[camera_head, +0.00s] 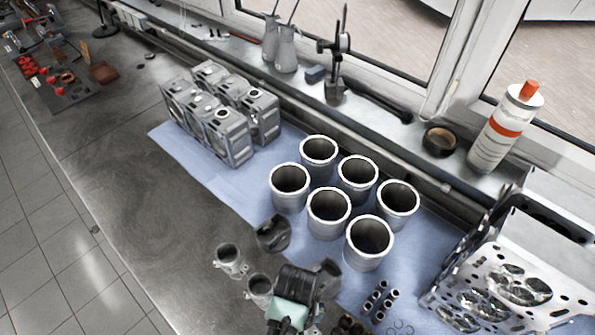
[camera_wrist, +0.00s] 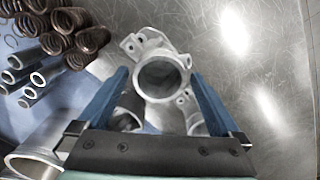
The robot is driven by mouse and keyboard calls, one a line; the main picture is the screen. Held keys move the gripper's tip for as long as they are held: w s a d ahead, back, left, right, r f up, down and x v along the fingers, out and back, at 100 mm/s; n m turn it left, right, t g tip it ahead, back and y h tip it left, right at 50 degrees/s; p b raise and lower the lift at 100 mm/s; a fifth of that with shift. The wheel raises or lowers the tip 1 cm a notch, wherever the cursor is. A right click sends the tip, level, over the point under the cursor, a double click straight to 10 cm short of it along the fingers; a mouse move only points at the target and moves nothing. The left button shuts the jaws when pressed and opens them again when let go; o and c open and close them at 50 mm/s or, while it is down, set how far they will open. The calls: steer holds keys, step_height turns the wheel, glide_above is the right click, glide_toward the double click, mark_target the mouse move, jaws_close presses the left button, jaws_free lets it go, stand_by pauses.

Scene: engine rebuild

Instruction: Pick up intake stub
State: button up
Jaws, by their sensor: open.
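An intake stub (camera_wrist: 165,58), a pale cast-metal tube with a flange and lugs, lies in the middle of the wrist view with its round mouth towards the camera. My gripper (camera_wrist: 160,75) is open, with one blue finger on either side of this stub; I see no clear contact. Parts of other similar pieces show lower between the fingers, partly hidden by the gripper. In the head view, two stubs (camera_head: 229,261) stand near the bench's front edge, left of my dark arm, which hides my fingertips there.
Coil springs (camera_wrist: 88,32) and small metal sleeves (camera_wrist: 22,60) lie on the blue mat beside the stubs. Bare metal bench lies left.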

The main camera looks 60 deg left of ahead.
steer(key=shift+f, duration=0.7)
steer(key=shift+c, duration=0.3)
steer(key=c, duration=1.4)
jaws_close()
steer(key=shift+r, duration=0.15)
